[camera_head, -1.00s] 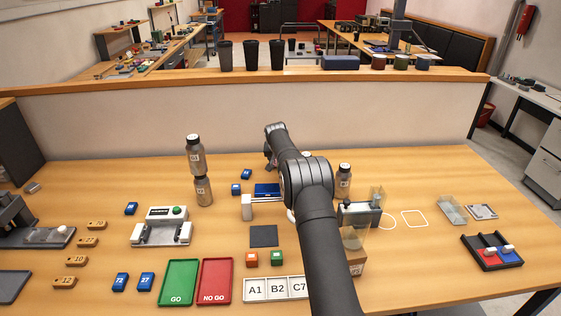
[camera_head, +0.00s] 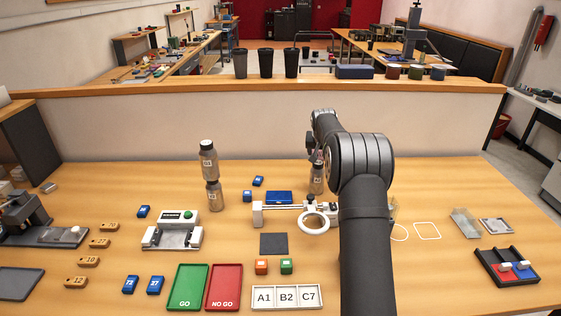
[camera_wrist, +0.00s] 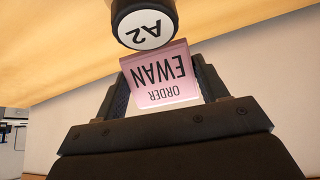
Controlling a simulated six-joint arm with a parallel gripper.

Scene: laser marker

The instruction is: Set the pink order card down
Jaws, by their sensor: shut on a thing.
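The pink order card (camera_wrist: 163,82), printed ORDER EWAN, is upside down in the wrist view. My gripper (camera_wrist: 160,70) is shut on it, with one dark finger on each side. A bottle's dark lid with a white A2 label (camera_wrist: 143,30) is just beyond the card and overlaps its top edge in this view; I cannot tell if they touch. In the head view a grey bottle (camera_head: 316,182) stands just left of my arm.
A magnifier ring (camera_head: 314,222) is left of my arm. Two stacked bottles (camera_head: 213,195) stand further left. A green GO tray (camera_head: 188,288), a red NO GO tray (camera_head: 224,288) and an A1 B2 C7 board (camera_head: 287,297) lie in front. White outlines (camera_head: 427,230) mark the table at right.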

